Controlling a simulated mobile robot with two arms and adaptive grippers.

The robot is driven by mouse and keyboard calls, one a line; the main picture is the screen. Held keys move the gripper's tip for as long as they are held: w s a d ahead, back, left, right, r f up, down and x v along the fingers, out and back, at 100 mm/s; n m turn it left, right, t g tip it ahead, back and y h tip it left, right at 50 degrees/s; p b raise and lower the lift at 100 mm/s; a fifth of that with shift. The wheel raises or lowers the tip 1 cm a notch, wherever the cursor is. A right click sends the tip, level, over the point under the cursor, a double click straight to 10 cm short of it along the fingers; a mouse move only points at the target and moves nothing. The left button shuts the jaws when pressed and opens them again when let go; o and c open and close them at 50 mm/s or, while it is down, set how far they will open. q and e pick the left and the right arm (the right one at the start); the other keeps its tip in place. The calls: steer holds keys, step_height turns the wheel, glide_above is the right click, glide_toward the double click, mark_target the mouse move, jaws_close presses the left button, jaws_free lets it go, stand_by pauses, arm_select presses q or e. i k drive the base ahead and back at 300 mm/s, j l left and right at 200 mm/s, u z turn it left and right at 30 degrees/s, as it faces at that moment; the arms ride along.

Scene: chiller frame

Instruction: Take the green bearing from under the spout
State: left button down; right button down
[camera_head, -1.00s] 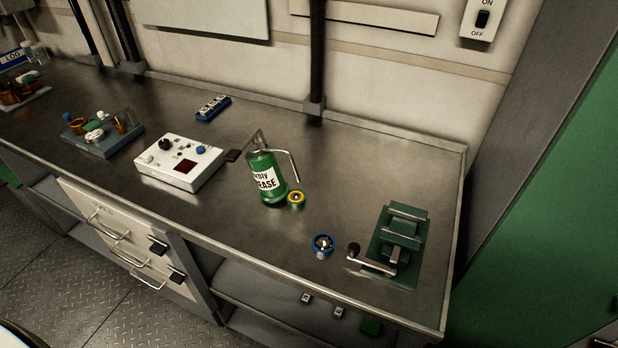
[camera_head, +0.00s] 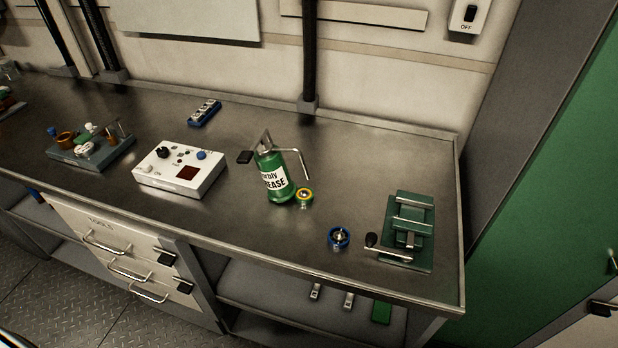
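The green bearing (camera_head: 304,196), with a yellow ring on top, stands on the workbench just right of the green grease dispenser (camera_head: 273,179). The dispenser has a white label reading "GREASE". Its bent metal spout (camera_head: 304,164) comes out to the right, and its end is above or close to the bearing. A dark lever pad (camera_head: 245,157) sticks out at the dispenser's left. Neither of my grippers shows in the head view.
A blue bearing (camera_head: 339,238) and a green vise-like press with a crank (camera_head: 410,228) stand to the right. A white control box (camera_head: 180,172), a blue block (camera_head: 204,113) and a tray of parts (camera_head: 92,158) are to the left. The bench's right back is clear.

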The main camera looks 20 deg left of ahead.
mark_target(299, 198)
steer(key=k+j+z, duration=0.3)
steer(key=j, duration=0.3)
steer(key=k+j+z, duration=0.3)
steer(key=j, duration=0.3)
steer(key=k+j+z, duration=0.35)
steer(key=k+j, duration=0.1)
